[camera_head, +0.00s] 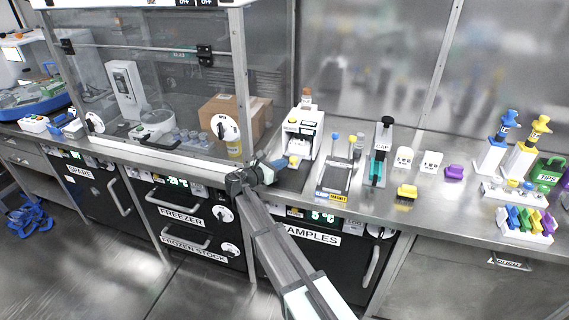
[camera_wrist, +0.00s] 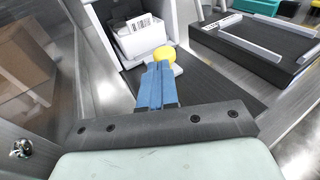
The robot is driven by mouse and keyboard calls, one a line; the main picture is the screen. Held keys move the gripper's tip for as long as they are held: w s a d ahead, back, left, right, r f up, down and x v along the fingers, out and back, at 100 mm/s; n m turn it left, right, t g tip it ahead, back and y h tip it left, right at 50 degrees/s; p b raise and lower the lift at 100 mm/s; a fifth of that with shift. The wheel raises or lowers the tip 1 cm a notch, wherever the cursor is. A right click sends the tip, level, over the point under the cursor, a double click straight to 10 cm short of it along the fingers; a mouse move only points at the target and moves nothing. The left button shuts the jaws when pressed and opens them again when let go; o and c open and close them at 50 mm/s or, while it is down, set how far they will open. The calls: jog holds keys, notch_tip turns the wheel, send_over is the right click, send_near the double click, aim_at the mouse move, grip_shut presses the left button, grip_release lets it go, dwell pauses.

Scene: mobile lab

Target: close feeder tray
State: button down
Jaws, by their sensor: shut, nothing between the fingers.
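The feeder is a white box-shaped machine (camera_head: 303,130) on the bench, with its open front facing me. The knob also shows in the head view (camera_head: 293,160). My gripper (camera_wrist: 158,68) is shut, with its blue fingers together and nothing between them. The fingertips are right in front of the knob and overlap its lower edge in the wrist view. I cannot tell whether they touch it. The fingers hide part of the tray.
A glass-walled enclosure (camera_head: 160,75) stands close on the left, its corner post near my arm. A dark flat device with pale rails (camera_wrist: 255,45) lies to the right of the feeder. Dark mat (camera_wrist: 205,85) shows bare between them.

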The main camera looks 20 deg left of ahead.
jog(key=v, duration=1.1)
jog(key=shift+s, duration=0.45)
jog(key=s+a+f+g+y, duration=0.1)
jog(key=s+f+g+y, duration=0.3)
jog(key=f, duration=0.8)
jog(key=s+d+f+m+g+h, duration=0.1)
jog(key=s+d+f+m+g, duration=0.25)
jog(key=d+f, duration=0.65)
jog(key=s+d+f+m+g+h, duration=0.2)
jog(key=d+f+m, duration=0.35)
jog(key=d, duration=0.75)
jog(key=s+d+f+m+g+h, duration=0.1)
jog(key=s+d+f+m+g, duration=0.2)
jog(key=d+f, duration=0.7)
jog(key=s+d+f+m+g+y, duration=0.1)
jog(key=s+d+f+m+g, duration=0.25)
jog(key=s+d, duration=0.35)
jog(key=s+d+f+m+g+y, duration=0.1)
jog(key=s+d+f+m+g, duration=0.1)
jog(key=s+d+m, duration=0.45)
jog(key=s+d+m+g+y, duration=0.1)
jog(key=s+m, duration=0.3)
jog(key=s, duration=0.5)
jog(key=s+d+f+m+g+y, duration=0.1)
jog(key=s+d+m+y, duration=0.3)
jog(key=s, duration=0.5)
jog(key=shift+f+m+g, duration=0.2)
jog(key=shift+m+g, duration=0.2)
jog(key=shift+g, duration=0.3)
